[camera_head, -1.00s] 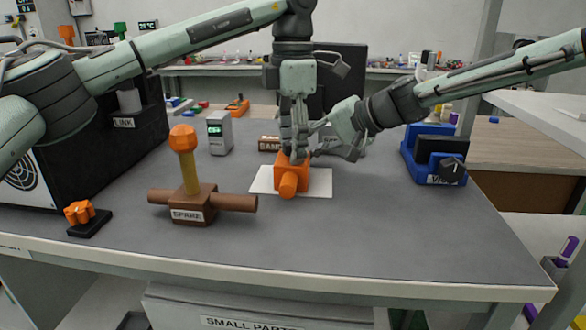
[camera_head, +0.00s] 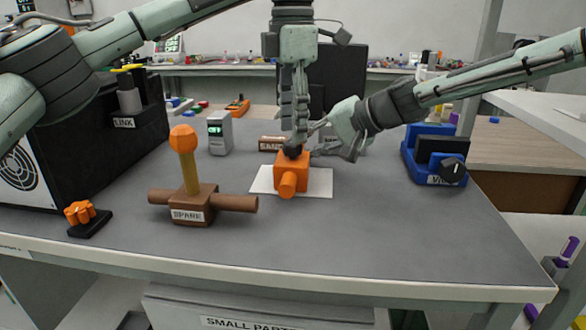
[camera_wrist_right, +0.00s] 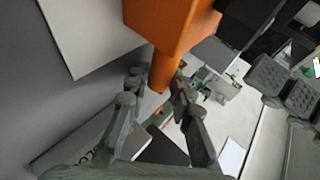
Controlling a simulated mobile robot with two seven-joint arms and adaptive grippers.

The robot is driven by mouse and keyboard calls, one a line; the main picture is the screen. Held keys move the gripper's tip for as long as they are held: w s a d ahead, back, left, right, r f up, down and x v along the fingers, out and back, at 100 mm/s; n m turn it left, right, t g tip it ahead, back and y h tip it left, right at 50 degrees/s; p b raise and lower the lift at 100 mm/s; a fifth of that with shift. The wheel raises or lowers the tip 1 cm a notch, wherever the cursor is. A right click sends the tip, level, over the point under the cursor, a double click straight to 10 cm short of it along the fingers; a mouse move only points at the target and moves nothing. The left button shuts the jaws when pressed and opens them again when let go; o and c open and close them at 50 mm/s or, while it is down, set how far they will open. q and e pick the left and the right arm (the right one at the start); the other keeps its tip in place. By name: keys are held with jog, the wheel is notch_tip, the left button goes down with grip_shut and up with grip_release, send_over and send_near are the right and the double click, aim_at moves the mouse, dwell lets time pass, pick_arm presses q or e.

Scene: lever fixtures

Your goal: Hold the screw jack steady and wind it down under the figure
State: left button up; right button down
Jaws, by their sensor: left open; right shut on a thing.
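The screw jack (camera_head: 291,172) is an orange block on a white sheet (camera_head: 318,185), with a rounded orange stub pointing to the front and a dark top. Its block and an orange rod also show in the right wrist view (camera_wrist_right: 165,72). My left gripper (camera_head: 293,145) points down just above the jack's dark top and is open. My right gripper (camera_head: 316,140) comes in from the right and is shut on the jack's rod, which lies between its fingers in the wrist view (camera_wrist_right: 155,97). I cannot make out the figure.
A brown block labelled SPARE (camera_head: 190,205) with side bars and an orange-headed post stands left of the jack. An orange knob (camera_head: 80,212) is at the front left. A grey device (camera_head: 220,133) stands behind. A blue fixture (camera_head: 435,155) is at right. The front right table is clear.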

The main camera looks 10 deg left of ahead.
pick_arm(q)
jog(key=shift+r, duration=0.2)
pick_arm(e)
jog(key=shift+d, duration=0.1)
pick_arm(q)
notch_tip(320, 180, up, 12)
dwell(0.5)
pick_arm(e)
jog(key=c, duration=1.3)
grip_release()
jog(key=shift+o, duration=0.2)
